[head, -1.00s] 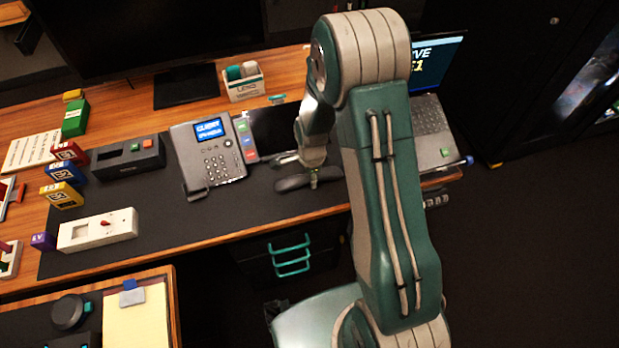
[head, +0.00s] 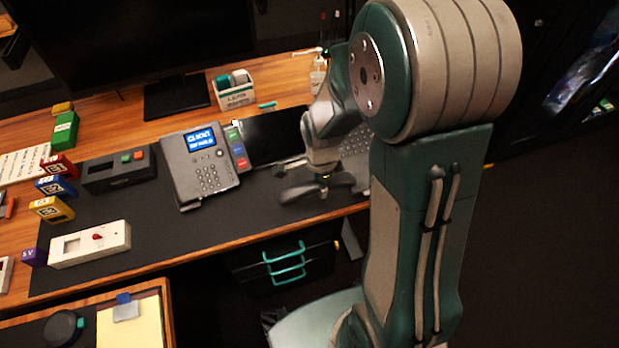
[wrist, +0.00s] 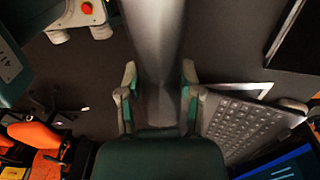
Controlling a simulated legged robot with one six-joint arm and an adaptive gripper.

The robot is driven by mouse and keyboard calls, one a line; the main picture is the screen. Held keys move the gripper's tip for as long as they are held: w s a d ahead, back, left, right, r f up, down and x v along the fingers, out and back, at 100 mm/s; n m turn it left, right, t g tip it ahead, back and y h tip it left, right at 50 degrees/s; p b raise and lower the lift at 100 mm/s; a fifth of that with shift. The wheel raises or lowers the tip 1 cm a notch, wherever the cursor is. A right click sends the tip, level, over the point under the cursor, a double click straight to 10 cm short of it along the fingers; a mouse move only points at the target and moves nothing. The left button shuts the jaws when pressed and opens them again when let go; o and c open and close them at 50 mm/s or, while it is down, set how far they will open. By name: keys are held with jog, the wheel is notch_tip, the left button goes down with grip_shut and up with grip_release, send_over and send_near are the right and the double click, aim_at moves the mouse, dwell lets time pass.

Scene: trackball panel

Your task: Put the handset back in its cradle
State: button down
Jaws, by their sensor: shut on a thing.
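The desk phone (head: 205,172) stands on the dark mat with its blue screen lit. Its cradle (head: 178,180) runs along the phone's left side and is empty. The dark handset (head: 298,193) is to the right of the phone, near the desk's front edge. My gripper (head: 323,182) is shut on the handset around its middle. In the wrist view the handset (wrist: 156,45) runs lengthwise between the fingers of my gripper (wrist: 160,92). I cannot tell whether the handset is clear of the mat.
A laptop (wrist: 245,125) is close to my gripper, partly hidden by my arm in the head view. A dark tablet (head: 275,135) lies behind the handset. A button box (head: 120,168) and a white switch panel (head: 90,244) lie left of the phone. Bare mat separates phone and handset.

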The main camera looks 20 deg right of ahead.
jog(key=s+d+r, duration=0.1)
jog(key=s+r, duration=0.2)
jog(key=s, duration=0.3)
jog(key=w+a+n, duration=0.1)
jog(key=w, duration=0.1)
jog(key=w+a+n+h, duration=0.1)
jog(key=w+n, duration=0.1)
jog(key=w, duration=0.1)
jog(key=w+a+n, duration=0.1)
jog(key=w, duration=0.1)
jog(key=shift+w+a+f+n+t+h, duration=0.15)
jog(key=shift+w+a+n+t+h, duration=0.15)
jog(key=shift+n+t+h, duration=0.1)
jog(key=w+a+n+t+h, duration=0.1)
jog(key=w+a+n+t, duration=0.2)
jog(key=w+a+n, duration=0.35)
jog(key=n+t+y, duration=0.3)
jog(key=n+t, duration=0.2)
jog(key=n, duration=0.3)
send_near(177, 165)
jog(key=shift+w+r+m, duration=0.1)
jog(key=shift+r+m, duration=0.1)
jog(key=shift+m, duration=0.05)
jog(key=shift+g, duration=0.3)
jog(key=shift+f, duration=0.1)
jog(key=shift+x, duration=3.4)
jog(key=shift+w+f, duration=0.2)
jog(key=shift+w, duration=0.1)
